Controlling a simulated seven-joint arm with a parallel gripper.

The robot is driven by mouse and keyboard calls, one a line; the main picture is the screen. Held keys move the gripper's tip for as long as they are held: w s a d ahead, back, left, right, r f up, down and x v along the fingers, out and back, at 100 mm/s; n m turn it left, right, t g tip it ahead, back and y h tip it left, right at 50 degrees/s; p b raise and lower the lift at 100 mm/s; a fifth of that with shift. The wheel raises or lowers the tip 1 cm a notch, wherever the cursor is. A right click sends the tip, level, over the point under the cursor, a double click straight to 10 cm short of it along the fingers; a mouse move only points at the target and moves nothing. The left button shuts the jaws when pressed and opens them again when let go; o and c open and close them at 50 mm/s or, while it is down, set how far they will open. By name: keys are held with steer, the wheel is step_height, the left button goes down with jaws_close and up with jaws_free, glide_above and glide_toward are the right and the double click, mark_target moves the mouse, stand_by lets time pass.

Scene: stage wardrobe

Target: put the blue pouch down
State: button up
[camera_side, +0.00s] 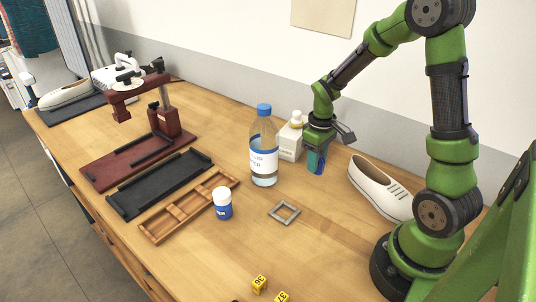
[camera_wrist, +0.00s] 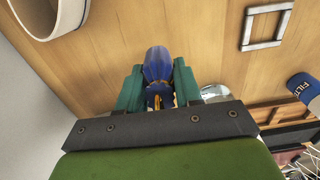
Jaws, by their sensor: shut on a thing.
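The blue pouch (camera_wrist: 158,64) is between the two green fingers of my gripper (camera_wrist: 158,80) in the wrist view. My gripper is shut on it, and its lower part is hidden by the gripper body. In the side view my gripper (camera_side: 317,150) points down beside the white box, with the pouch (camera_side: 316,163) showing as a small blue patch between the fingers. I cannot tell whether the pouch touches the table (camera_side: 322,215) or hangs just above it.
A white shoe (camera_side: 378,188) lies to the right. A grey square frame (camera_side: 285,212), a blue-and-white jar (camera_side: 222,204) and a wooden tray (camera_side: 157,236) are nearer the front.

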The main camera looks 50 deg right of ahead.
steer(key=shift+f, duration=1.75)
steer(key=o, duration=1)
steer(key=shift+f, duration=0.1)
step_height(320, 180, up, 11)
steer(key=shift+r, duration=0.1)
steer(key=shift+a+r, duration=0.2)
steer(key=shift+r, duration=0.5)
steer(key=s+a+r+m+t, duration=0.1)
steer(key=s+a+r+t, duration=0.1)
steer(key=a, duration=0.3)
steer(key=s+a+r+m+t+y, duration=0.1)
steer(key=s+a+r+t, duration=0.1)
steer(key=a+r, duration=0.3)
steer(key=s+a+r+m+t+y, duration=0.1)
steer(key=s+a+r+t, duration=0.2)
steer(key=s+a, duration=0.1)
steer(key=shift+s+a+r+m, duration=0.15)
steer(key=shift+s+a+m, duration=0.25)
steer(key=shift+a, duration=0.1)
